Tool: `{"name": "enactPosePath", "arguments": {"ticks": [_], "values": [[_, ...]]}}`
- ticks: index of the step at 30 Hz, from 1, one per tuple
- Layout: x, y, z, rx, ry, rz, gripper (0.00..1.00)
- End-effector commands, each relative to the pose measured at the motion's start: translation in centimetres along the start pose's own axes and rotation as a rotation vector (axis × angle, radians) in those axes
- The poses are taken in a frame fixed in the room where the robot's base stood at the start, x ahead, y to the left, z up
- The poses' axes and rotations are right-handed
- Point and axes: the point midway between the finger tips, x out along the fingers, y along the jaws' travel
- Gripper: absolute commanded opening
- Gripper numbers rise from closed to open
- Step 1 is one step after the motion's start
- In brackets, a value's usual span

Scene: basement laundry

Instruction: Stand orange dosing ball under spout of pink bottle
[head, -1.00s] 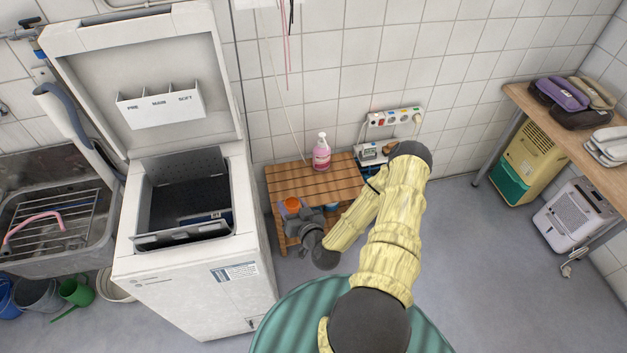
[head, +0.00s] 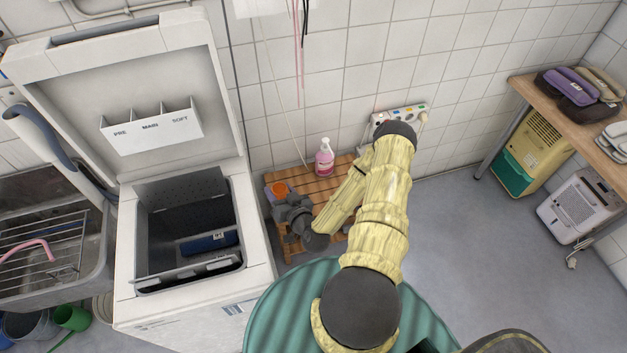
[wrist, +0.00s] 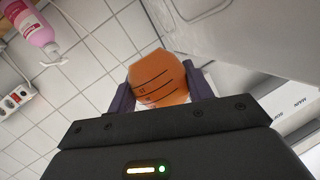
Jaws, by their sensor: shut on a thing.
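The orange dosing ball (head: 279,189) is held in my gripper (head: 277,195), above the left part of the slatted wooden table. In the wrist view the ball (wrist: 158,77) sits between the two dark fingers of my gripper (wrist: 160,88), which are shut on it. Dark marking lines show on its side. The pink bottle (head: 324,163) with a white pump spout stands upright at the back of the table, to the right of the ball and apart from it. It also shows at the upper left of the wrist view (wrist: 38,30).
The slatted table (head: 322,187) stands against the tiled wall, partly hidden by my arm. The open top-loading washer (head: 190,285) rises close to its left. A power strip (head: 399,116) is on the wall at right. The floor (head: 470,240) to the right is clear.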

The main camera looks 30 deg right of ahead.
Motion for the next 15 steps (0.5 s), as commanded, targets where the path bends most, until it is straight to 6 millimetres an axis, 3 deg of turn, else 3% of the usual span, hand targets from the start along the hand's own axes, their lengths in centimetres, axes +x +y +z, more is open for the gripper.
{"name": "enactPosePath", "arguments": {"ticks": [15], "values": [[0.19, 0.3, 0.32, 0.0, 0.001, 0.002, 0.29]]}}
